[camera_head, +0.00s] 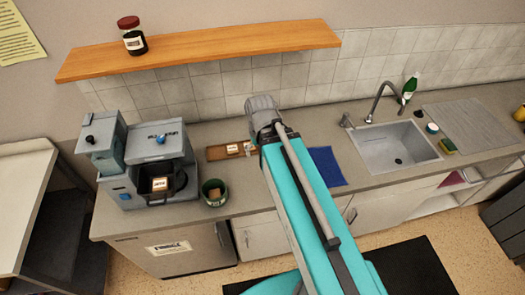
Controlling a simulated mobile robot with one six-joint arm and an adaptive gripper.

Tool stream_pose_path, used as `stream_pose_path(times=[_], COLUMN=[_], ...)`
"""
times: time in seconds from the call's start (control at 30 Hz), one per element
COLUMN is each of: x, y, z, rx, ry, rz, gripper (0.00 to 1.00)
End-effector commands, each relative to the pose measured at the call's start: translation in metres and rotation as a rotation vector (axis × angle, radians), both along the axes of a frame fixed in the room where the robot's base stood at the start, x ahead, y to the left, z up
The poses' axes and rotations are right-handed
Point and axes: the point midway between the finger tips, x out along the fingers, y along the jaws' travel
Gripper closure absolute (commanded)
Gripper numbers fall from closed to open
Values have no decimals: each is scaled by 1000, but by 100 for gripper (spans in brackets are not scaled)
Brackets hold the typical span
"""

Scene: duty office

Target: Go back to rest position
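My teal and grey arm reaches from the bottom of the picture up over the counter (225,136). Its grey far joint is in front of the tiled wall, below the shelf. My gripper is not visible; I cannot tell whether it is open or shut, or whether it holds anything.
A coffee machine (150,160), a green cup (214,192) and a wooden tray (218,153) stand left of my arm. A blue cloth (326,166) and a sink (395,147) with a tap (376,100) are right. A shelf (210,48) with a jar (132,37) hangs above.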

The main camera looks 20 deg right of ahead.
Motion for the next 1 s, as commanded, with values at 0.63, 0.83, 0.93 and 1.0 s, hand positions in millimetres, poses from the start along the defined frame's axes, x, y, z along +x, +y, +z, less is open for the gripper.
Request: stream_pose_path(times=[0.63, 0.83, 0.93, 1.0], x=[-3, -3, -3, -3], y=[-6, -5, -5, -5], z=[-10, -37, -55, -68], rx=[0, 0, 0, 0], ry=[0, 0, 0, 0], rz=[-29, -28, -28, -28], gripper=[0, 0, 0, 0])
